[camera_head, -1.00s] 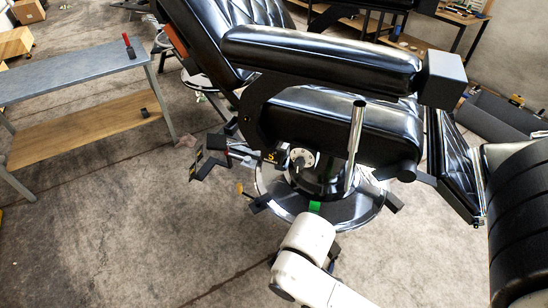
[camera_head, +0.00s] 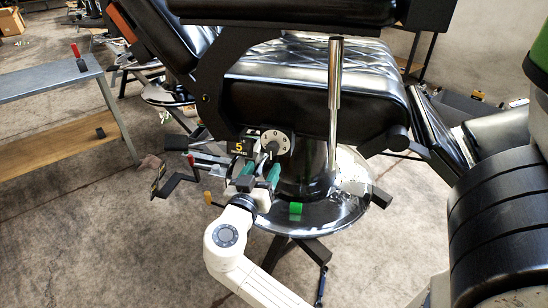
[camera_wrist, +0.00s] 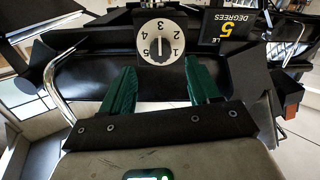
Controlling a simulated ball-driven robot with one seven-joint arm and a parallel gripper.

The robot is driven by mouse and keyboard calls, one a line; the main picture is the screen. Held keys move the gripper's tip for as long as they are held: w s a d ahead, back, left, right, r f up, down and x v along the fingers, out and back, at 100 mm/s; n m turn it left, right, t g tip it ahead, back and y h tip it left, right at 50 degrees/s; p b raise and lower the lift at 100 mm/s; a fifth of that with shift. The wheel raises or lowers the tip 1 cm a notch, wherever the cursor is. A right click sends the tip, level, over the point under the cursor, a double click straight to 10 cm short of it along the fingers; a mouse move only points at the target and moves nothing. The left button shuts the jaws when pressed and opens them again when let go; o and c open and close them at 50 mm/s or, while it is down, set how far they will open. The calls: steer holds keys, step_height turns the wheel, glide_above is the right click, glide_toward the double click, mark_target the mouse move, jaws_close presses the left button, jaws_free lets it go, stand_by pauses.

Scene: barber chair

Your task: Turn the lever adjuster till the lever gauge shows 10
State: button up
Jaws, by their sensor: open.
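A round white dial (camera_head: 275,142) with black numbers and a central knob sits on the chair base below the seat. It shows upside down in the wrist view (camera_wrist: 160,42). I cannot tell whether this dial is the lever adjuster. Beside it is a black gauge sign (camera_head: 240,148) with a yellow 5; in the wrist view this sign (camera_wrist: 225,32) reads 5 DEGREES, upside down. My gripper (camera_head: 260,171) has green fingers and is open, in front of the dial. In the wrist view its fingertips (camera_wrist: 160,64) point toward the dial, one on either side, with nothing between them.
The barber chair (camera_head: 300,85) has a chrome upright lever (camera_head: 335,92) right of the dial and a round chrome base (camera_head: 330,215). Dark brackets (camera_head: 172,183) stick out left of my gripper. A table (camera_head: 40,82) stands at the left.

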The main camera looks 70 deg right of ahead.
mark_target(271, 152)
steer(key=d, duration=1)
steer(key=shift+w+d+r, duration=0.1)
steer(key=shift+w+d, duration=0.15)
steer(key=shift+d, duration=0.15)
steer(key=c, duration=1)
